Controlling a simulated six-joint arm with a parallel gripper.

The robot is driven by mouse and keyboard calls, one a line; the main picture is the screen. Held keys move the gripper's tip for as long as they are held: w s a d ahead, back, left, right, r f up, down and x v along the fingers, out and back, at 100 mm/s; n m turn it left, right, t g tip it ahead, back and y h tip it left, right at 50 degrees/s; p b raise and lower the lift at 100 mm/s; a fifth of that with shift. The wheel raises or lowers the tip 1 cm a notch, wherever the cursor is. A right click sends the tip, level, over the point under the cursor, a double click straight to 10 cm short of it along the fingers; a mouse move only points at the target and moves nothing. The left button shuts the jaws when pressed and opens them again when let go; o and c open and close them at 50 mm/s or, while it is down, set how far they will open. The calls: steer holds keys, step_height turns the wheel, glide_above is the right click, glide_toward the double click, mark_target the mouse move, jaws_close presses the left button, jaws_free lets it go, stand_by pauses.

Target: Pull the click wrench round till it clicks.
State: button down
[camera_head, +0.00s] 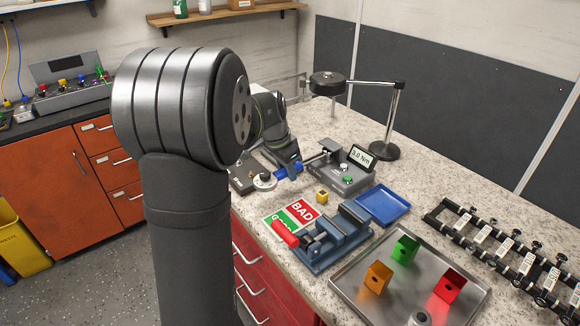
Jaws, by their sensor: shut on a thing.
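The click wrench (291,170) shows as a blue grip with a thin dark shaft running right and up to the grey tester (341,178). The tester stands on the bench with a green button, and its tilted display (361,156) seems to read 3.0 Nm. My gripper (284,168) reaches down from behind my large grey arm links and is shut on the blue grip. The fingers are small and partly hidden, so their exact hold on the grip is unclear.
A block with a white dial (263,181) sits just left of the grip. In front are a small yellow block (322,197), the BAD/GOOD card (303,210), a vise (331,241) and a blue tray (383,205). A lamp (385,150) stands behind the tester.

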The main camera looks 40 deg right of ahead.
steer(key=c, duration=1)
jaws_free()
steer(key=shift+r, duration=0.1)
steer(key=shift+d+r+v, duration=0.1)
steer(key=shift+d+v, duration=0.2)
steer(key=shift+v, duration=0.95)
steer(key=shift+d+r+v, duration=0.1)
steer(key=shift+d+v, duration=0.2)
steer(key=shift+v, duration=0.95)
steer(key=shift+d+r+v, duration=0.1)
steer(key=shift+d+v, duration=0.2)
steer(key=shift+v, duration=1)
steer(key=shift+f, duration=0.2)
steer(key=x, duration=0.2)
steer(key=a+x, duration=0.1)
steer(key=x, duration=0.4)
steer(key=shift+a+f, duration=0.35)
steer(key=shift+f, duration=0.15)
steer(key=shift+w, duration=0.2)
